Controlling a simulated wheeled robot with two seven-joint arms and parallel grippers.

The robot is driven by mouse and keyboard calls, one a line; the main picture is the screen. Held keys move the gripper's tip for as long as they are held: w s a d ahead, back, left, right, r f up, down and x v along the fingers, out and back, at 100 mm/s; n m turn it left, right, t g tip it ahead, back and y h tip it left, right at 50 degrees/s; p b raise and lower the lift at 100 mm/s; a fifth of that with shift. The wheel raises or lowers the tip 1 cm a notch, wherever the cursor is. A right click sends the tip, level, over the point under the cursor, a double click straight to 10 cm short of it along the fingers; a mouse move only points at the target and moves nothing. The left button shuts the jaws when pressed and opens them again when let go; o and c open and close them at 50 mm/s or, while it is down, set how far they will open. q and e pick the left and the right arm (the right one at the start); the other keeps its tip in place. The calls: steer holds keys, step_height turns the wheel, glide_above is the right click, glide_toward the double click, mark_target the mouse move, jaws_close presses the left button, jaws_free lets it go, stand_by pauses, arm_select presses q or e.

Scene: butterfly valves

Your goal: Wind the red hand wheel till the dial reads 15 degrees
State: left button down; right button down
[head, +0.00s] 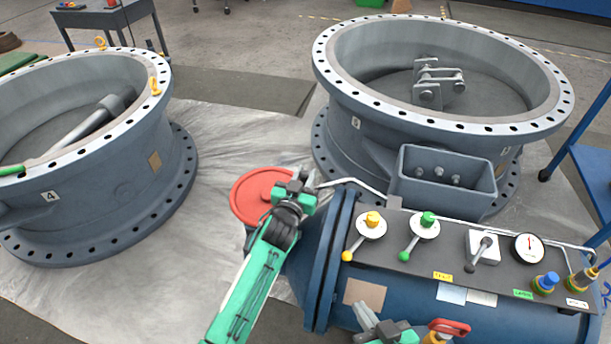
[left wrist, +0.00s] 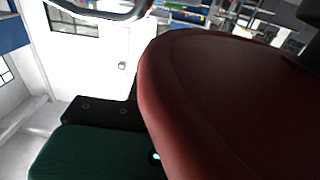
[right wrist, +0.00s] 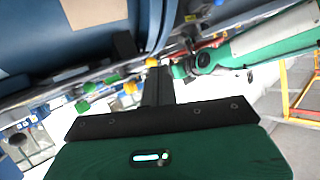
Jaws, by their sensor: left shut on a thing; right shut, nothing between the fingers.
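The red hand wheel (head: 248,200) sits at the left end of the blue actuator cylinder (head: 325,262) in the head view. It fills the right side of the left wrist view (left wrist: 215,110). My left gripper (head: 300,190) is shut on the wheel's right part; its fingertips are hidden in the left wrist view. The white round dial (head: 529,248) is on the dark panel at right; its needle points roughly upward, too small to read. My right gripper (head: 370,318) is shut and empty in front of the cylinder; its closed fingers show in the right wrist view (right wrist: 158,85).
The panel (head: 400,262) carries a yellow lever (head: 371,224), a green lever (head: 425,226) and a grey lever (head: 485,245). A small red handle (head: 450,326) is close to my right gripper. Large valve bodies stand left (head: 100,200) and behind (head: 390,125). Sheeting between them is clear.

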arm_select(q)
steer(key=c, duration=1.5)
jaws_free()
steer(key=shift+a, duration=0.3)
steer(key=shift+o, duration=1.2)
steer(key=shift+a, duration=0.1)
arm_select(e)
steer(key=shift+a, duration=0.15)
arm_select(q)
steer(key=shift+s, duration=0.45)
steer(key=p+v, duration=0.2)
steer(key=v, duration=1.1)
arm_select(e)
steer(key=d+g, duration=0.1)
steer(key=d+h, duration=0.1)
steer(key=d+g+h, duration=0.1)
steer(key=shift+s+d+f+g, duration=0.25)
steer(key=shift+s+d+g, duration=0.05)
steer(key=shift+s+d, duration=0.1)
